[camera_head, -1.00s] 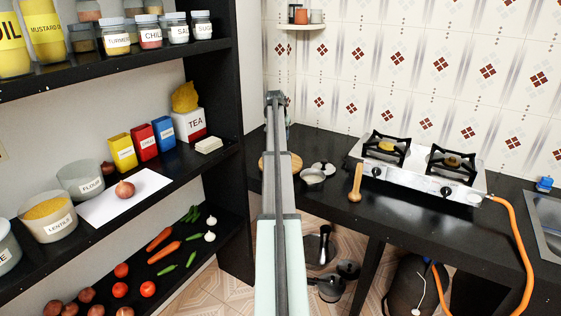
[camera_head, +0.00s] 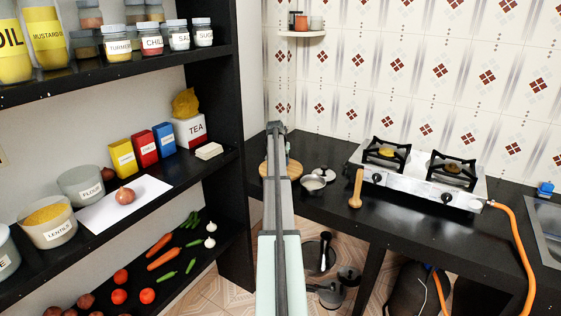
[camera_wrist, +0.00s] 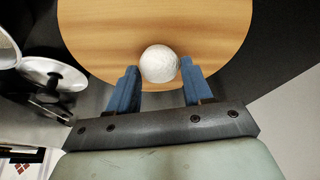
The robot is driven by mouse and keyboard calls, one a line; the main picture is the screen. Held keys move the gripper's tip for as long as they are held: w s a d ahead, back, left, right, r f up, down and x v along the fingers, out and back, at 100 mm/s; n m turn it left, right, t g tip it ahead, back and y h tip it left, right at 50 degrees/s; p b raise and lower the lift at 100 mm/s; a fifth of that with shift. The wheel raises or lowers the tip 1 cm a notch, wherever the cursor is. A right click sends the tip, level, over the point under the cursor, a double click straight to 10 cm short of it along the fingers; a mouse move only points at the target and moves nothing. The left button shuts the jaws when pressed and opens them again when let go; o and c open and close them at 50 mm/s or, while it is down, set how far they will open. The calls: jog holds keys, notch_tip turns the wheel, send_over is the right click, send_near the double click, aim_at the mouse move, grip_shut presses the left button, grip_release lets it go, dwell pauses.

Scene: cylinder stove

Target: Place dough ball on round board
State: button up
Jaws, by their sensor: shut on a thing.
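In the wrist view, a white dough ball (camera_wrist: 160,64) sits between the two blue fingers of my gripper (camera_wrist: 158,72), which is shut on it. The ball shows against the round wooden board (camera_wrist: 95,28); I cannot tell whether it touches the board or is held above it. In the head view, the board (camera_head: 293,171) lies on the black counter near the shelf, partly hidden behind my arm. The ball and fingertips are hidden there.
A small pot (camera_head: 313,183) and a lid (camera_head: 324,171) are close to the right of the board. A wooden rolling pin (camera_head: 356,189) and the gas stove (camera_head: 417,178) are farther right. The black shelf unit (camera_head: 243,110) stands close on the left.

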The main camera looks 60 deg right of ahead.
jog(key=shift+f, duration=0.1)
jog(key=o, duration=0.9)
jog(key=v, duration=1.2)
